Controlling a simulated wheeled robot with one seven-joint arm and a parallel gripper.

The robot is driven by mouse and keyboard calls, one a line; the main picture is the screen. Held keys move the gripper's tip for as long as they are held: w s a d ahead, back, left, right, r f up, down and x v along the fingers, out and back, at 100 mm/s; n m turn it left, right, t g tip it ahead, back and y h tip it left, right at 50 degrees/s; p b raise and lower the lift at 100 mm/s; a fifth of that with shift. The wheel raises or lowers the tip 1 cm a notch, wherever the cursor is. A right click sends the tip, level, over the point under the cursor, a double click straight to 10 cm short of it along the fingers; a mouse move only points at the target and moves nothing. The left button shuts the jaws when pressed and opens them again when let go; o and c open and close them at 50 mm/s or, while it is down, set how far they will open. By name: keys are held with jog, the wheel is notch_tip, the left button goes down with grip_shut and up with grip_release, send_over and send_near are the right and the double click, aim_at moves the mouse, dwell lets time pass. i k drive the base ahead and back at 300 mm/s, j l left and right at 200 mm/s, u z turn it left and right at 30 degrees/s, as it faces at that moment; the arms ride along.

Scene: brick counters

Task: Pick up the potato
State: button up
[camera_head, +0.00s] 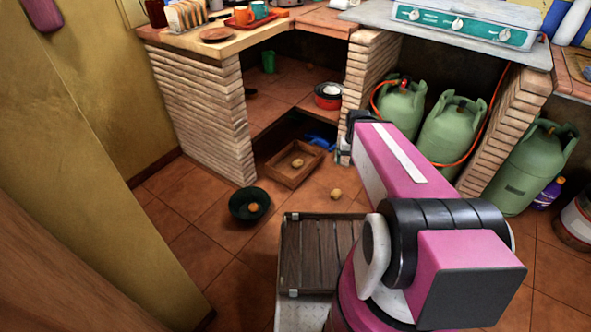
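A small tan, potato-like lump (336,194) lies on the tiled floor, left of my arm. A second similar lump (297,163) lies in a shallow wooden crate (277,176) just beyond it. I cannot tell for certain which is the task's potato. My pink arm reaches forward from the lower right toward the brick counter. Its far end is dark, and I cannot make out gripper fingers there. Neither lump appears to be held.
A dark bowl (239,207) with an orange-brown item (253,207) sits on the floor. Brick pillars (205,112) flank the crate's recess. Green gas cylinders (449,133) stand at right. Open floor lies left of my slatted platform.

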aim_at(335, 195)
jog(key=k, duration=0.8)
jog(key=l+u, duration=0.15)
jog(key=l, duration=0.5)
jog(key=l+u, duration=0.1)
jog(key=l, duration=0.55)
jog(key=k+l+u, duration=0.15)
jog(key=l, duration=0.5)
jog(key=u, duration=1.35)
